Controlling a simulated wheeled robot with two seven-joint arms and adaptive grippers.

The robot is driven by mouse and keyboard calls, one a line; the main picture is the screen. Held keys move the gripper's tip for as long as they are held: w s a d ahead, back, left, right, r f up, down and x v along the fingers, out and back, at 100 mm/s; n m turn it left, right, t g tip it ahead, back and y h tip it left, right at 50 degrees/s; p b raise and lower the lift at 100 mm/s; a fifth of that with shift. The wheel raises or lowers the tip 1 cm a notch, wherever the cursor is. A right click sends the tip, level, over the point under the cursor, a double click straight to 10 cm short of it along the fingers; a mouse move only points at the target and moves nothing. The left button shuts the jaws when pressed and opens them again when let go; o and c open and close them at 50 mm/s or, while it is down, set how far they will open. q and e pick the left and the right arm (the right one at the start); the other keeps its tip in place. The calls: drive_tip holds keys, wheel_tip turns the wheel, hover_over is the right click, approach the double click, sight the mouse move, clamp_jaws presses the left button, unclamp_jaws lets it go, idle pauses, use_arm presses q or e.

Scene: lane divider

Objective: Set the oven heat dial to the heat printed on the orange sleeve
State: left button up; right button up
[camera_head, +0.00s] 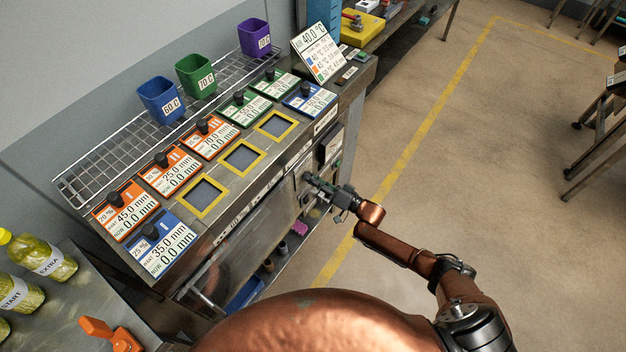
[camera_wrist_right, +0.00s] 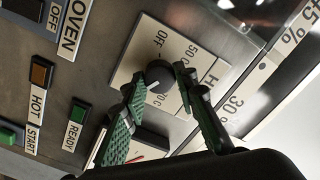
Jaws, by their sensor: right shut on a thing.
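The oven heat dial (camera_wrist_right: 158,75) is a dark round knob on a pale plate in the right wrist view. Its plate is marked OFF, 50 C and 70 C. A short white mark shows on the knob's lower left part; I cannot tell which heat it points to. My right gripper (camera_wrist_right: 166,92), with green finger pads, is shut on the dial, one finger on each side. In the head view my right gripper (camera_head: 309,180) is at the bench's front panel. No orange sleeve can be made out for sure. My left gripper is out of view.
Blue (camera_head: 160,98), green (camera_head: 196,75) and purple (camera_head: 255,37) cups stand on a wire rack. A display board (camera_head: 318,52) reads 40.0 C with coloured rows. Open floor lies right.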

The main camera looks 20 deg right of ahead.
drive_tip(key=shift+m, duration=0.4)
drive_tip(key=shift+f, duration=0.1)
drive_tip(key=o, duration=1.1)
drive_tip(key=shift+o, duration=0.2)
drive_tip(key=v, duration=1.2)
